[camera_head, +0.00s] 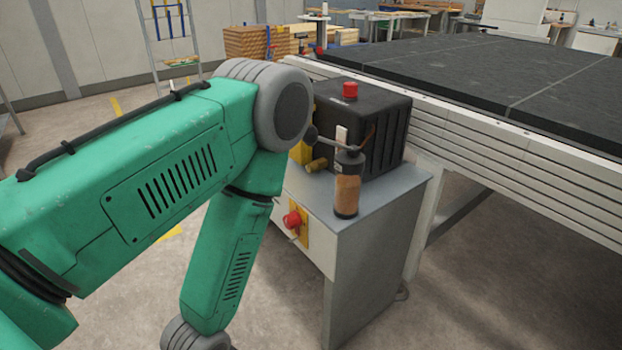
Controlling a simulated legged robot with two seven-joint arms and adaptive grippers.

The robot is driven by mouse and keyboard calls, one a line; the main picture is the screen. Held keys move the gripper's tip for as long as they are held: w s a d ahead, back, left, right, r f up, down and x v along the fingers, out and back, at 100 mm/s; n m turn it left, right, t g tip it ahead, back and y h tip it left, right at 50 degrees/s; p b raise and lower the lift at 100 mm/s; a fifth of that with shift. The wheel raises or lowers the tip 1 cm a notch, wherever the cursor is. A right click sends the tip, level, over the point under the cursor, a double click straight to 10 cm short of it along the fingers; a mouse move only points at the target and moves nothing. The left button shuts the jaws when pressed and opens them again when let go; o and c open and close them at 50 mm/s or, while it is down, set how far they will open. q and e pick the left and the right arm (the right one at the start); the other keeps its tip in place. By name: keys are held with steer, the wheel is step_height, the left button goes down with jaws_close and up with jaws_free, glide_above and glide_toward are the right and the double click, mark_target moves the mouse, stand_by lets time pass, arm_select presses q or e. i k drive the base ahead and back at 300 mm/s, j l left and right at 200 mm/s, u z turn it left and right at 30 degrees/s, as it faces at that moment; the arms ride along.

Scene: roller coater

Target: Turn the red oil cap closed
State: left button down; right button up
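A red cap (350,90) stands upright on top of a black ribbed box (385,128). I take it for the oil cap; I cannot tell from here whether it is tight or loose. The box sits on a grey cabinet (372,265). Neither of my grippers is in view. A green arm comes in from the left, rises to a grey elbow left of the box, and bends down to the bottom edge. It hides part of the cabinet's left side.
A brown and black bottle (347,190) and a brass fitting (317,165) are in front of the box. A red knob (292,219) on a yellow plate juts from the cabinet front. A long dark-topped table (480,75) lies behind. A ladder (172,45) stands at back left.

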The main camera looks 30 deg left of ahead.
mark_target(349, 88)
steer(key=i+j, duration=0.35)
steer(key=i, duration=0.2)
steer(key=i+j+z, duration=0.1)
steer(key=i+j, duration=0.25)
steer(key=i, duration=0.2)
